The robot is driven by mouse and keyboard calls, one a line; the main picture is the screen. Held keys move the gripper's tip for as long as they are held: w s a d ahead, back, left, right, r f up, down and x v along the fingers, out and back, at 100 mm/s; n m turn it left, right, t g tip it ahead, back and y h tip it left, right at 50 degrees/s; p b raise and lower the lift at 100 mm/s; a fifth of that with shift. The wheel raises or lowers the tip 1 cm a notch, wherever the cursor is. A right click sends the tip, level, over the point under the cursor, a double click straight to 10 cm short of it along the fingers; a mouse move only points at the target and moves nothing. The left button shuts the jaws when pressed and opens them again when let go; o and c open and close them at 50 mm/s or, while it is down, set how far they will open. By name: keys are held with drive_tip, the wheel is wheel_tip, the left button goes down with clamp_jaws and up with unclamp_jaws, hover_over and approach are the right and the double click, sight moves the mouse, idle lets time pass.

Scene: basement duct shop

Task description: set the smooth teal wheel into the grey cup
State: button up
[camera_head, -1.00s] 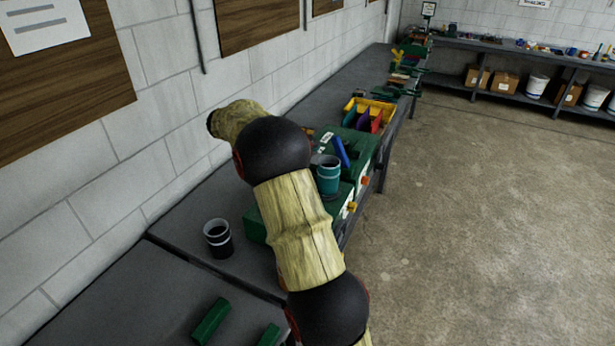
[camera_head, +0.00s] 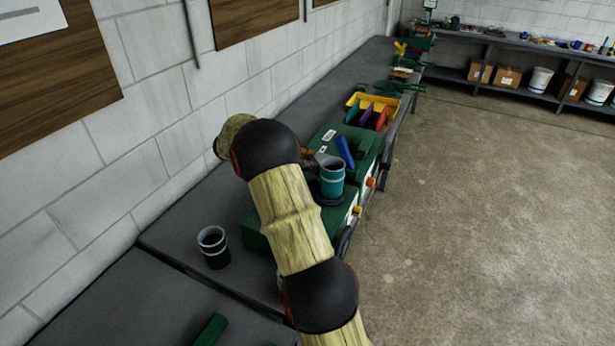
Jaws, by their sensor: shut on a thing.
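A dark grey cup (camera_head: 213,250) with a pale rim stands upright on the grey bench, left of my arm. I cannot make out a smooth teal wheel. My arm crosses the middle of the view and bends over the bench toward the wall. It hides part of the bench and the green box.
A green box (camera_head: 368,148) with a blue piece (camera_head: 345,153) on top sits beside the arm. A yellow bin (camera_head: 385,104) with coloured dividers stands beyond it. A green block (camera_head: 210,330) lies at the front. Bench around the dark cup is clear; the floor at right is open.

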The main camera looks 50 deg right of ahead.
drive_tip(key=shift+f+b, duration=0.55)
drive_tip(key=shift+f, duration=2.45)
drive_tip(key=shift+f, duration=0.1)
drive_tip(key=o, duration=1.2)
drive_tip(key=shift+f, duration=0.1)
